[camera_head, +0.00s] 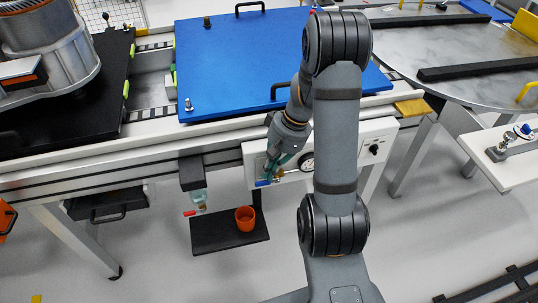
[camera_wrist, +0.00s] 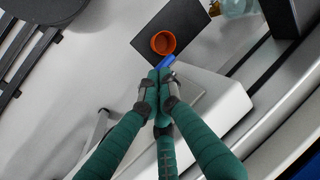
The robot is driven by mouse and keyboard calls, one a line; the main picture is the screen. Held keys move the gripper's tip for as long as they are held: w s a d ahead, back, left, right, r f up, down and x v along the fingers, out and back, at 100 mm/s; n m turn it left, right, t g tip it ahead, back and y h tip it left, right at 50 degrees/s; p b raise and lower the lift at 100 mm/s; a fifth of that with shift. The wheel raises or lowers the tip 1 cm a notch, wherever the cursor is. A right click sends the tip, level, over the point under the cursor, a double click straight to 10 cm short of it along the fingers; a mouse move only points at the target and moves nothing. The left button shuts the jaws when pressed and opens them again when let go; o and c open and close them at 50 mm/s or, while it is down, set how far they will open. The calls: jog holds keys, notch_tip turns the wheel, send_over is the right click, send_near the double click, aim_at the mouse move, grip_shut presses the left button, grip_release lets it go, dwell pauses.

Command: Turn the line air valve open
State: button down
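The line air valve has a blue lever (camera_head: 263,183) and a brass body (camera_head: 280,173) on the front of a white panel (camera_head: 252,152) below the conveyor. The lever points left in the head view. My gripper (camera_head: 270,170) reaches down to it from above, its green fingers over the valve. In the wrist view the fingers of my gripper (camera_wrist: 160,78) are drawn together at the blue lever (camera_wrist: 167,61), whose end sticks out beyond the tips. The fingers look closed on it. They hide the rest of the lever and most of the valve body.
A round gauge (camera_head: 307,164) and a black knob (camera_head: 374,149) sit on the panel to the right. An orange cup (camera_head: 245,218) stands on a dark shelf (camera_head: 208,236) below. A red-handled valve (camera_head: 190,212) under a clear bowl hangs to the left.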

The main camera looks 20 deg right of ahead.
notch_tip(320, 180, up, 13)
jog(key=p, duration=0.3)
jog(key=shift+d+p, duration=0.15)
jog(key=shift+p, duration=0.25)
notch_tip(320, 180, down, 14)
jog(key=b, duration=0.5)
jog(key=shift+f+b, duration=0.1)
jog(key=shift+b, duration=0.25)
jog(key=shift+a, duration=0.65)
jog(key=shift+w+a, duration=0.1)
jog(key=shift+a, duration=0.1)
